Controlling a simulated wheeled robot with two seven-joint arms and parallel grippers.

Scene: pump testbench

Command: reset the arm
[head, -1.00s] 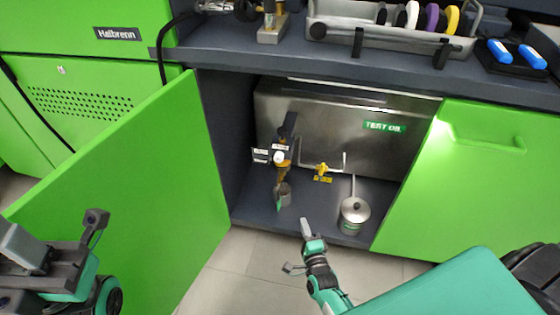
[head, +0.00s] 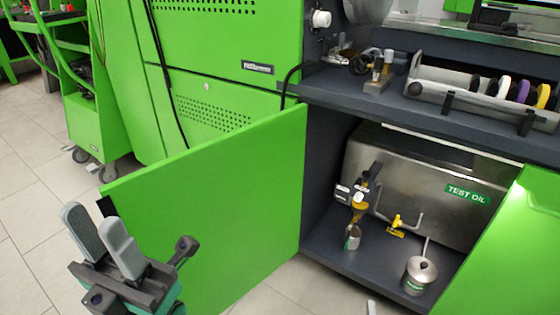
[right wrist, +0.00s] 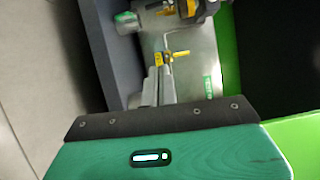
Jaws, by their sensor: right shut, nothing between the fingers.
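My left gripper (head: 96,222) is at the lower left of the head view, in front of the open green cabinet door (head: 215,205). Its two fingers point up with a gap between them and hold nothing. Only a fingertip of my right gripper (head: 371,307) shows at the bottom edge of the head view, in front of the open cabinet. In the right wrist view the right gripper (right wrist: 158,88) has its fingers together with nothing between them, pointing toward the cabinet. The rest of the right arm is out of the head view.
Inside the cabinet are a steel test oil tank (head: 415,185), a yellow-handled valve (head: 398,222), a small cup (head: 352,238) and a lidded can (head: 420,276). A tray of coloured rings (head: 430,75) stands on the bench. A green cart (head: 95,140) stands at left; floor is clear between.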

